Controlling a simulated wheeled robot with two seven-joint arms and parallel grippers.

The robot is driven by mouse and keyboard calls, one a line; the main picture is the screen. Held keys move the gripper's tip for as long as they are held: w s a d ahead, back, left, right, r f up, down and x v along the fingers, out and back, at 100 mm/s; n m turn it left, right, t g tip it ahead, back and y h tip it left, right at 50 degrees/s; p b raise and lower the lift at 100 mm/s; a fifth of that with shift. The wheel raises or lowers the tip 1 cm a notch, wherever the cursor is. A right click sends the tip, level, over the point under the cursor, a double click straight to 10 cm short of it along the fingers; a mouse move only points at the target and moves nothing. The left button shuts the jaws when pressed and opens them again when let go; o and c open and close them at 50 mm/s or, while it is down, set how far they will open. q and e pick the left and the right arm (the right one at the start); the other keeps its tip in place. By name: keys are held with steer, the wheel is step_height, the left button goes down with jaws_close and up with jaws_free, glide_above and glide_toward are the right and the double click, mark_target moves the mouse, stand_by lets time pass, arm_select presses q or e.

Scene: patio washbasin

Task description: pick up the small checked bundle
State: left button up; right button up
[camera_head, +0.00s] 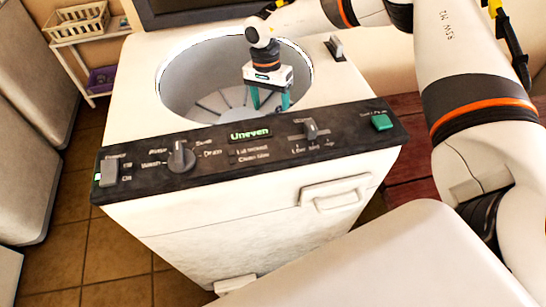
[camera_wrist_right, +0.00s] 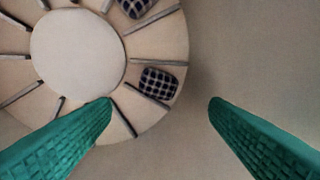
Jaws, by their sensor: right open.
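Two dark checked bundles lie on the ribbed disc (camera_wrist_right: 78,50) at the bottom of the washer tub. One checked bundle (camera_wrist_right: 158,83) lies near the disc's right rim beside a rib, between and beyond my fingertips in the right wrist view. The other checked bundle (camera_wrist_right: 135,7) is cut off by the top edge, so I cannot compare their sizes. My right gripper (camera_head: 270,98) reaches down into the tub in the head view. Its teal fingers (camera_wrist_right: 160,104) are apart with nothing between them. The bundles are hidden in the head view. My left gripper is not in view.
The washer's round tub wall (camera_head: 185,75) surrounds my right gripper. The dark control panel (camera_head: 250,148) with knobs, a green button and a lit "Uneven" display runs along the front. A shelf (camera_head: 85,30) with a cream basket (camera_head: 78,18) stands at the back left.

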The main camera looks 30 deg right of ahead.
steer(key=f, duration=0.5)
steer(key=s+f, duration=0.1)
steer(key=f, duration=0.2)
steer(key=shift+s+p, duration=0.1)
steer(key=shift+p, duration=0.2)
steer(key=f, duration=0.3)
steer(key=s+f+p, duration=0.1)
steer(key=shift+a+f, duration=0.2)
steer(key=shift+a, duration=0.1)
steer(key=shift+s+f, duration=0.1)
steer(key=shift+f, duration=0.3)
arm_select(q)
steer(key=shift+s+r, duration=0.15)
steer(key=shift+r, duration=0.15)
arm_select(e)
steer(key=c, duration=0.8)
steer(key=shift+r, duration=0.1)
